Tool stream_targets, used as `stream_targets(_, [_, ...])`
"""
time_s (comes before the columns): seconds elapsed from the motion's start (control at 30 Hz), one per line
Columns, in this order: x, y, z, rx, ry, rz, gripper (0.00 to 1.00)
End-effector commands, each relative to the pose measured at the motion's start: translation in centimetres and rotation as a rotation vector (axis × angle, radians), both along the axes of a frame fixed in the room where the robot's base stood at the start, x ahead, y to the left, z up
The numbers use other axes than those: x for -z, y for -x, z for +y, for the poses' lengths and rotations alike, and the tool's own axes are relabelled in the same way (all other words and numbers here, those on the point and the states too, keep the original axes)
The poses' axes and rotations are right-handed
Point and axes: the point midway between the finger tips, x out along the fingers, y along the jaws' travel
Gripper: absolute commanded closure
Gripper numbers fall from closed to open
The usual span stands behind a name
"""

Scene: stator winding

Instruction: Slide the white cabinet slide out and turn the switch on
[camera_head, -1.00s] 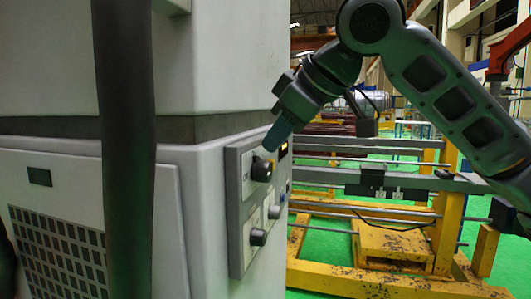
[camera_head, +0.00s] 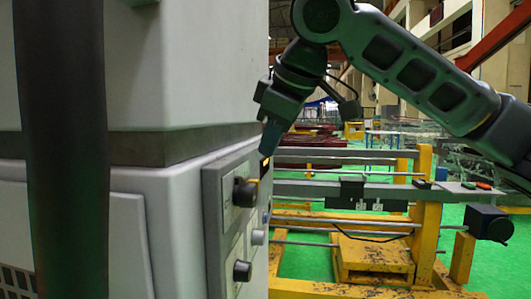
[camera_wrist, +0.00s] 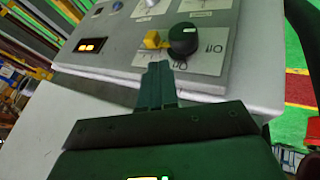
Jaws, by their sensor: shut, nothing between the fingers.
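The white cabinet (camera_head: 200,65) fills the left of the head view, with a grey control panel (camera_head: 212,205) on its side. A black rotary switch (camera_head: 244,192) sticks out from the panel. In the wrist view the switch (camera_wrist: 184,40) sits beside a small yellow piece (camera_wrist: 152,40), on a plate with printed marks. My gripper (camera_head: 267,152) is shut and empty, its fingers pointing down just above and right of the switch in the head view. In the wrist view the fingertips (camera_wrist: 158,66) are just short of the switch, apparently not touching it. No separate slide is distinguishable.
Other dark knobs (camera_head: 242,270) sit lower on the panel. A lit orange display (camera_wrist: 91,45) is on the panel. A yellow frame (camera_head: 425,215) with grey rails stands to the right on the green floor. A dark vertical post (camera_head: 62,150) blocks part of the cabinet.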

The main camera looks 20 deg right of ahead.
Motion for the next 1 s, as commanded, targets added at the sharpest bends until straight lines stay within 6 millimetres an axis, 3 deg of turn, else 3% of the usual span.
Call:
stream_targets(0.3, [4.4, -3.3, 0.1, 0.002, -0.001, 0.003, 1.00])
stream_targets(0.5, [6.3, -4.7, 0.2, 0.002, -0.001, 0.001, 1.00])
stream_targets(1.0, [7.0, -5.2, 0.2, 0.001, -0.001, 0.000, 1.00])
